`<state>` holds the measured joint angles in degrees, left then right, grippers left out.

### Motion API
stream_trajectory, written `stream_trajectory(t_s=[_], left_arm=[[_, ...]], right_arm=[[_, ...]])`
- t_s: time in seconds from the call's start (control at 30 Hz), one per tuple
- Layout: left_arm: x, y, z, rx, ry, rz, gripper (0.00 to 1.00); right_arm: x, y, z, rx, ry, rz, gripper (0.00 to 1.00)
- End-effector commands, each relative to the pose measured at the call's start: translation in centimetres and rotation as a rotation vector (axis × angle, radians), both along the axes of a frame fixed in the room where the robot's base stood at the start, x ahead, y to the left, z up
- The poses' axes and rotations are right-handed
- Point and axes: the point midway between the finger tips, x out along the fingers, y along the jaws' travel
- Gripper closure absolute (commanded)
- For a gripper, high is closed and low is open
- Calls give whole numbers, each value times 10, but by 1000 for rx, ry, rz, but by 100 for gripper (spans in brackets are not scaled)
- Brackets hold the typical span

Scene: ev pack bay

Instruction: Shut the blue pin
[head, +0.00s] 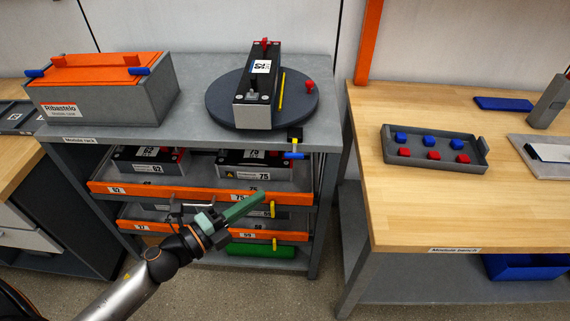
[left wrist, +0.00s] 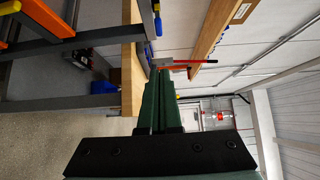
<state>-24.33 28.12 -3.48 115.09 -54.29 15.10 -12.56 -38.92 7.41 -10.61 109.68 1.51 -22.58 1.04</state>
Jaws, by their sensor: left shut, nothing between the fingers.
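The blue pin (head: 293,155) sticks out level at the upper right of the module rack, just below a small yellow and black block (head: 295,138). It also shows in the left wrist view (left wrist: 158,24), near the top, beyond the fingertips. My left gripper (head: 262,195) has green fingers, shut together and empty. In the head view its tips lie below and left of the pin, in front of the orange drawer edges, apart from the pin. In the left wrist view, the shut fingers (left wrist: 159,75) point away from the camera. My right gripper is in neither view.
The rack (head: 200,130) has orange-fronted drawers (head: 150,190) with battery modules and yellow handles. A round turntable (head: 222,100) with a module and a grey box (head: 110,105) with an orange lid stand on top. The wooden bench (head: 420,210) stands right, with a gap between.

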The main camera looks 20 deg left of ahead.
Motion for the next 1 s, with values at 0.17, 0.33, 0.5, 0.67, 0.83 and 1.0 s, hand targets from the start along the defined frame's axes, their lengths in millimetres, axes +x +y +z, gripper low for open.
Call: stream_trajectory(t_s=[0.17,0.33,0.5,0.67,0.83,1.0], left_arm=[[25,-13,4,-3,-3,2,100],[51,-27,4,-4,-1,3,100],[77,-42,3,-5,-1,4,100],[99,-36,1,-3,1,4,100],[113,-32,1,-4,1,4,100],[116,-31,0,-4,2,3,100]], right_arm=[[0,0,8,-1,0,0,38],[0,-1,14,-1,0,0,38],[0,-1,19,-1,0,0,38],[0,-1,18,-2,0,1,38],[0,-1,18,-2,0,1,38],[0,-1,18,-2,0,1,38]])
